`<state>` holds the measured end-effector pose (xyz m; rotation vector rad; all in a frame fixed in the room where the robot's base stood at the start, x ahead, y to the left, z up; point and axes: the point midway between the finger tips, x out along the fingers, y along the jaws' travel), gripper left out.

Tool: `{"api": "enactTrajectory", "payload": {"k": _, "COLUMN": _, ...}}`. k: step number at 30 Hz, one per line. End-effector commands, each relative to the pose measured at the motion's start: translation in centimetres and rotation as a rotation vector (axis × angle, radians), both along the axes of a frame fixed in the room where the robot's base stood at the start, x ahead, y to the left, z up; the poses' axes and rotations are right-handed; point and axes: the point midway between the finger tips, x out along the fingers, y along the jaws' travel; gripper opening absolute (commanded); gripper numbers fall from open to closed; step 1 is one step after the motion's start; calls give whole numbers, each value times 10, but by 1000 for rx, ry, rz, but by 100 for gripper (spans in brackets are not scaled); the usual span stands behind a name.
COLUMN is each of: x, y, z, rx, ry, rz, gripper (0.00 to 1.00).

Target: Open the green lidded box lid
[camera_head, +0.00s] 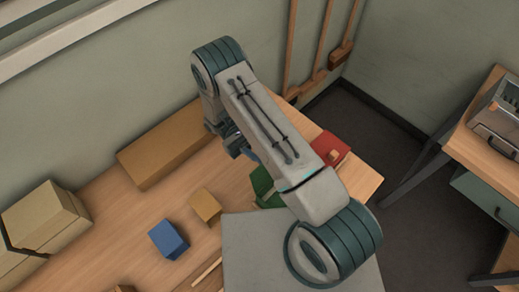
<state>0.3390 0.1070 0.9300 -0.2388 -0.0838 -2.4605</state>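A green box (262,184) sits on the wooden table, left of the middle of my arm. My arm covers much of it, and its lid cannot be made out clearly. My gripper (240,149) is partly visible below the arm's far end, up and left of the green box in the picture. Its fingertips are mostly hidden, and I cannot tell whether they are open or touch anything.
A red box (331,147) stands right of the arm. A blue block (167,239), a small tan block (205,207) and a long tan box (163,148) are on the left. Cardboard boxes (42,218) stand far left.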

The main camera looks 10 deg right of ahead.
Motion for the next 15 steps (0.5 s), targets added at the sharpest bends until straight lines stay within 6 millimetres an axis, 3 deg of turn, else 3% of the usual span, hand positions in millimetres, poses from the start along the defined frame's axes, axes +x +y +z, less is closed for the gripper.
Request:
{"api": "enactTrajectory", "payload": {"k": 7, "x": -1, "y": 0, "z": -4, "rx": 11, "ry": -3, "rz": -9, "gripper": 0}}
{"api": "enactTrajectory", "payload": {"k": 8, "x": -1, "y": 0, "z": -4, "rx": 11, "ry": -3, "rz": -9, "gripper": 27}}
{"api": "enactTrajectory", "payload": {"k": 10, "x": -1, "y": 0, "z": -4, "rx": 9, "ry": -3, "rz": -9, "gripper": 44}}
{"api": "enactTrajectory", "payload": {"k": 15, "x": -1, "y": -1, "z": -2, "rx": 7, "ry": -2, "rz": -8, "gripper": 44}}
